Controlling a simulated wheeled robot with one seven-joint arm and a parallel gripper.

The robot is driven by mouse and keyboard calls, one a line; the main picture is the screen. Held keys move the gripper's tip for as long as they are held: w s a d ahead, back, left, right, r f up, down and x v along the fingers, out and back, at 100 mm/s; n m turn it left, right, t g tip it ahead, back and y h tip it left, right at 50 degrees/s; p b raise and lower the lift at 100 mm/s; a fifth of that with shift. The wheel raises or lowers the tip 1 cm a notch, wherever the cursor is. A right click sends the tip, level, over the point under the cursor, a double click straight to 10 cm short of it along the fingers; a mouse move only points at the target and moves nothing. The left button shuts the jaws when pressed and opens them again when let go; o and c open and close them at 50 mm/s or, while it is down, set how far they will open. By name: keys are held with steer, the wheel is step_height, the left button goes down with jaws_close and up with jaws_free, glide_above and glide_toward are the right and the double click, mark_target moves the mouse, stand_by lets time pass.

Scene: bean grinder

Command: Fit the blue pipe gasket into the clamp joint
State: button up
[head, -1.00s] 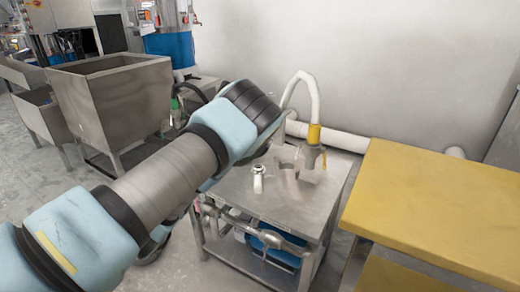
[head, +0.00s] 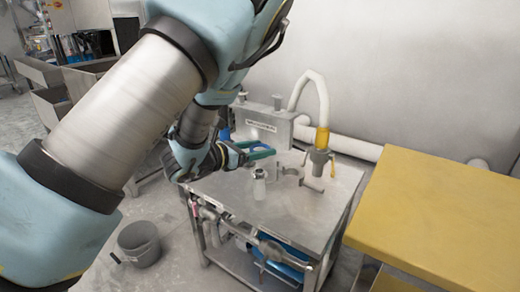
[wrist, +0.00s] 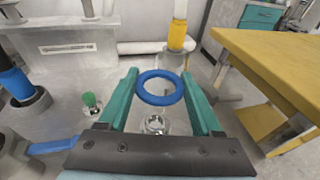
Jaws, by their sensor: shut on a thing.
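The blue pipe gasket (wrist: 160,101) is a plain ring held between the two green fingers of my gripper (wrist: 160,90) in the wrist view. In the head view my gripper (head: 258,150) is over the metal table, and the gasket is hard to make out there. An upright silver pipe fitting (head: 259,186) stands on the table below and in front of the gripper. It shows in the wrist view (wrist: 157,123) just under the near edge of the ring. An open curved clamp piece (head: 290,173) is to its right in the head view. The gasket looks apart from both.
A yellow-banded pipe end with a white hose (head: 321,138) stands at the table's back right. A yellow table (head: 440,220) is to the right. In the wrist view a green-topped piece (wrist: 90,102) and a dark round holder (wrist: 28,110) are at the left.

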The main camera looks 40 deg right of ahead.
mark_target(255, 174)
steer(key=shift+a+f+b, duration=0.1)
steer(key=shift+f+b, duration=0.05)
steer(key=shift+b, duration=0.25)
step_height(255, 174, down, 6)
steer(key=b, duration=0.5)
steer(key=shift+r, duration=0.25)
steer(key=shift+b, duration=0.6)
stand_by(1.4)
steer(key=shift+f+b, duration=1.05)
steer(key=shift+f, duration=0.05)
steer(key=o, duration=1.4)
steer(key=a, duration=0.3)
steer(key=a+r, duration=0.1)
steer(key=a, duration=0.3)
steer(key=a+r, duration=0.1)
steer(key=a, duration=0.2)
steer(key=shift+a, duration=0.3)
